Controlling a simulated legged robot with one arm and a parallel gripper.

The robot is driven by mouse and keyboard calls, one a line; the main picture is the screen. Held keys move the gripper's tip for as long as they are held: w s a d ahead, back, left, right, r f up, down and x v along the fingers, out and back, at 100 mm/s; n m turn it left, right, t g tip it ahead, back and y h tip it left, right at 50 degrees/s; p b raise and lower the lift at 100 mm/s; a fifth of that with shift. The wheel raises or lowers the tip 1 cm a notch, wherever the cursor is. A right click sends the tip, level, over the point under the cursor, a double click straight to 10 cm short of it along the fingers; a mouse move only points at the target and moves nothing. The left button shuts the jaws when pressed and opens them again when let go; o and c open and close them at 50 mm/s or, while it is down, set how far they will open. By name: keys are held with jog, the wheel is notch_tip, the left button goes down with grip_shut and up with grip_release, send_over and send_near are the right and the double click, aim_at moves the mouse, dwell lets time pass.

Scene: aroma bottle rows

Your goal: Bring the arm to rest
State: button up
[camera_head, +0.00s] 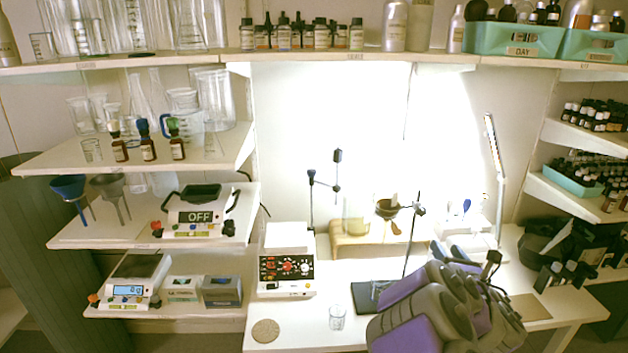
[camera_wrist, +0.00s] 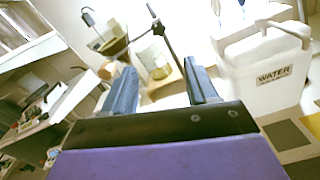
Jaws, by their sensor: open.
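My arm, with purple and grey links, reaches over the right part of the table from the bottom of the head view. My gripper (camera_head: 448,250) is above the table, to the right of the ring stand (camera_head: 408,240). In the wrist view my gripper (camera_wrist: 161,85) shows two blue-grey fingers spread well apart with nothing held between them. The stand's rod and a glass vessel (camera_wrist: 165,74) appear beyond the fingers. Part of the table behind my arm is hidden.
A white container labelled WATER (camera_wrist: 268,78) stands right of the fingers. On the table are a hotplate stirrer (camera_head: 287,272), a small glass beaker (camera_head: 337,318) and a round cork mat (camera_head: 265,331). Shelves of bottles and glassware flank the table. The table's front middle is mostly clear.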

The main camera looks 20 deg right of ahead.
jog(key=shift+r, duration=0.1)
jog(key=s+a+r+m+g+h, duration=0.5)
jog(key=m+g, duration=0.3)
jog(key=m, duration=0.9)
jog(key=s+a+f+m+g+y, duration=0.3)
jog(key=s+a+m, duration=0.3)
jog(key=a, duration=0.4)
jog(key=s+a+f+m+g+y, duration=0.2)
jog(key=s+a+f+m+g, duration=0.15)
jog(key=s+a, duration=0.55)
jog(key=s+a+m+g+y, duration=0.3)
jog(key=s+a+g+y, duration=0.1)
jog(key=s+a, duration=1.1)
jog(key=shift+s+a+r+g, duration=0.15)
jog(key=shift+s+r+g, duration=0.05)
jog(key=shift+g, duration=0.25)
